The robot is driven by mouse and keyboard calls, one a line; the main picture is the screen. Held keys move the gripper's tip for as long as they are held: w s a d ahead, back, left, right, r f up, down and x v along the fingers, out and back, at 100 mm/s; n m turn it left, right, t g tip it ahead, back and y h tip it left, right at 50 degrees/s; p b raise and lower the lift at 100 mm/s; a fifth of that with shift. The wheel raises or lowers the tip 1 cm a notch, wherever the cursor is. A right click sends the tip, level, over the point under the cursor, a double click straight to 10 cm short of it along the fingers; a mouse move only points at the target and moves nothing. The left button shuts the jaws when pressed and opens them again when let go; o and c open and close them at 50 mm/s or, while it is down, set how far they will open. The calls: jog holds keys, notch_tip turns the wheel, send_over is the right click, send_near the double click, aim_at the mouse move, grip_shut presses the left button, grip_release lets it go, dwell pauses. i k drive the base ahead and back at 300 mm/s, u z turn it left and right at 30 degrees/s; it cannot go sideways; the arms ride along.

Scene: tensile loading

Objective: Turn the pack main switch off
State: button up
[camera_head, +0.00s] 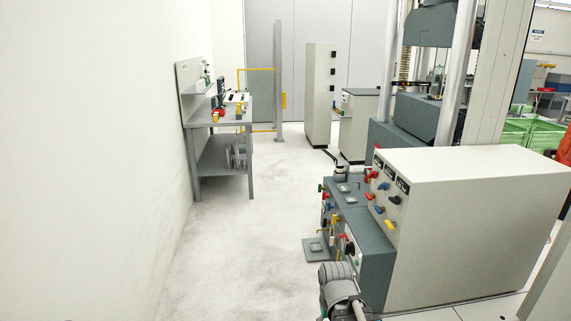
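A control cabinet (480,215) with a pale top stands at the right. Its sloped front panel (384,205) carries several red, blue, black and yellow knobs and small dark displays. A red knob (371,176) sits near the panel's upper left. A lower grey unit (350,215) beside it carries more small coloured controls and a yellow handle. I cannot tell which of these controls is the pack main switch, nor its position. Part of my arm (341,288) shows at the bottom centre, close to the lower unit. My gripper's fingers are not visible.
A grey workbench (222,116) with small items stands along the left wall. The floor (245,240) between bench and console is clear. A tall testing frame (415,115) rises behind the cabinet. A tall pale cabinet (319,95) and a yellow rail (258,69) stand farther back.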

aim_at(349, 249)
jog(key=z, duration=0.25)
jog(key=i, duration=1.9)
jog(key=z, duration=0.3)
